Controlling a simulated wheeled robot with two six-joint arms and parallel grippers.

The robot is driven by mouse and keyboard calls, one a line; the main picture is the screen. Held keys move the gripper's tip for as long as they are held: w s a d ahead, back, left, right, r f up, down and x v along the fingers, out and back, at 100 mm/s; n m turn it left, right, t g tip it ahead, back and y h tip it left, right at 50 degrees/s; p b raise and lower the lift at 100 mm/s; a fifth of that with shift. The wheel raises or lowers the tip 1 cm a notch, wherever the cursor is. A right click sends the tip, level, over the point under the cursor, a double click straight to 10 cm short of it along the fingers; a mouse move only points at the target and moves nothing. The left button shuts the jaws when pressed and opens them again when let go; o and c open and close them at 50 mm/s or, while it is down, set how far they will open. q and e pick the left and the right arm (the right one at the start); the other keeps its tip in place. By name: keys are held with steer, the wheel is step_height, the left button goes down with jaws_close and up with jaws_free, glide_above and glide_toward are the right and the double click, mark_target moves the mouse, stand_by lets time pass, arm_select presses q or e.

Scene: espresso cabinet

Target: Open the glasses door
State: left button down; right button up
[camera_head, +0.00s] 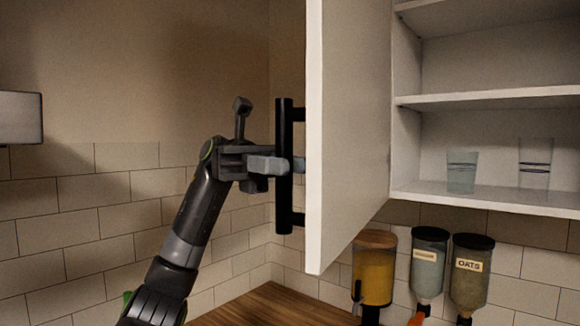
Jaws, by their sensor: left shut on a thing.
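The white cabinet door (350,120) stands swung open, its edge toward me, to the left of the cabinet's inside. A black bar handle (284,130) is fixed upright on the door's left face. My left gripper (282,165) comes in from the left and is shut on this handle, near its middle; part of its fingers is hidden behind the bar. Inside the cabinet, a short clear glass (462,173) and a taller clear glass (534,164) stand on the lower shelf (500,194). My right gripper is not in view.
Three dispensers hang below the cabinet: one amber with a wooden lid (374,268), one grey-green (429,262), one labelled OATS (470,275). A wooden counter (270,306) lies below. A pale box-like shape (20,117) is at the far left. The upper shelves look empty.

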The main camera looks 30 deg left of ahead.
arm_select(q)
steer(key=shift+d+f, duration=0.1)
steer(key=c, duration=1.5)
jaws_free()
steer(key=shift+o, duration=0.8)
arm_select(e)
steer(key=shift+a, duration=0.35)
arm_select(q)
steer(key=shift+a, duration=0.2)
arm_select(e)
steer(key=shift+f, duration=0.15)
